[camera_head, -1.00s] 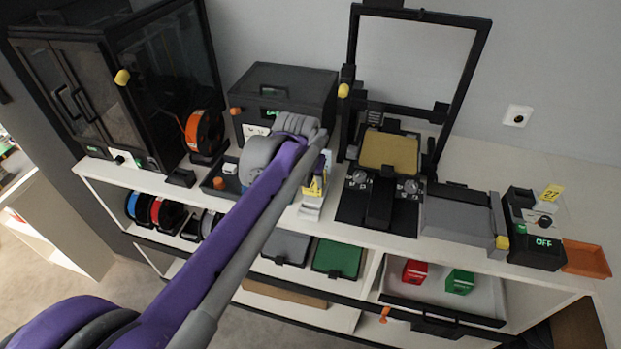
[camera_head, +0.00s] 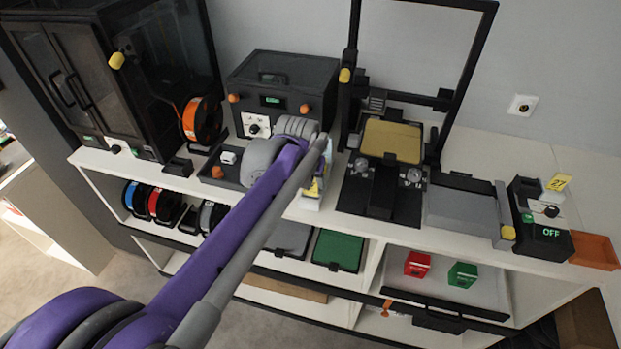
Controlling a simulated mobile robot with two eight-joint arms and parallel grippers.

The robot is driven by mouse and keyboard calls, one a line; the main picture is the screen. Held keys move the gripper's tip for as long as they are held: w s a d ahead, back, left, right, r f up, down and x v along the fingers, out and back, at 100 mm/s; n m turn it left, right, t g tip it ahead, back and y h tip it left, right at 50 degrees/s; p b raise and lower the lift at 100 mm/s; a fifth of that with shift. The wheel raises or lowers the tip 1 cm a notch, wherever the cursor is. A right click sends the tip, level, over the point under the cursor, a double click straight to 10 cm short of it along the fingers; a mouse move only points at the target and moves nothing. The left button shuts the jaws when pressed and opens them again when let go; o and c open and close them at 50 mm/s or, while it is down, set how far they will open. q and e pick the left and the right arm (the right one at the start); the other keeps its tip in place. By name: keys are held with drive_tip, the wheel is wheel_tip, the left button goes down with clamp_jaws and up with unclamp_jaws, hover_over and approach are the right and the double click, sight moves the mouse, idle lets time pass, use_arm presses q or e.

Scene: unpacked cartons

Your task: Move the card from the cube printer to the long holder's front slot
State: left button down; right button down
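My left arm reaches in from the lower left, and its end (camera_head: 318,150) is in front of the dark box-shaped machine's right side. Its fingers are hidden or too small to tell, so I cannot see whether it holds anything. That machine (camera_head: 282,84), possibly the cube printer, has a green display and orange knobs. Just behind and below the arm's end, a small pale stand (camera_head: 308,203) with yellow and blue pieces is partly covered. I cannot tell whether it is the long holder or whether the pieces include the card. My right gripper is not in view.
An open-frame printer with a gold bed (camera_head: 392,141) stands right of the arm's end. A device reading OFF (camera_head: 542,231), with a yellow "27" tag (camera_head: 558,182), and an orange tray (camera_head: 594,251) are further right. A tall dark cabinet (camera_head: 110,75) and spools stand left.

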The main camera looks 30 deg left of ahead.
use_arm(q)
drive_tip(key=shift+f+b, duration=0.7)
drive_tip(key=shift+f, duration=0.6)
drive_tip(key=shift+c, duration=1.3)
unclamp_jaws()
drive_tip(key=p+v, duration=0.1)
drive_tip(key=v, duration=1)
drive_tip(key=shift+s+d+f, duration=0.1)
drive_tip(key=shift+s, duration=0.05)
drive_tip(key=s+d+f+m+p, duration=0.1)
drive_tip(key=s+d+f, duration=0.3)
drive_tip(key=s, duration=0.4)
drive_tip(key=s+d+f+m+t+h+p, duration=0.1)
drive_tip(key=s+d+f+p, duration=0.1)
drive_tip(key=s+d+f, duration=0.3)
wheel_tip(320, 180, down, 3)
drive_tip(key=s, duration=0.3)
drive_tip(key=shift+r, duration=0.25)
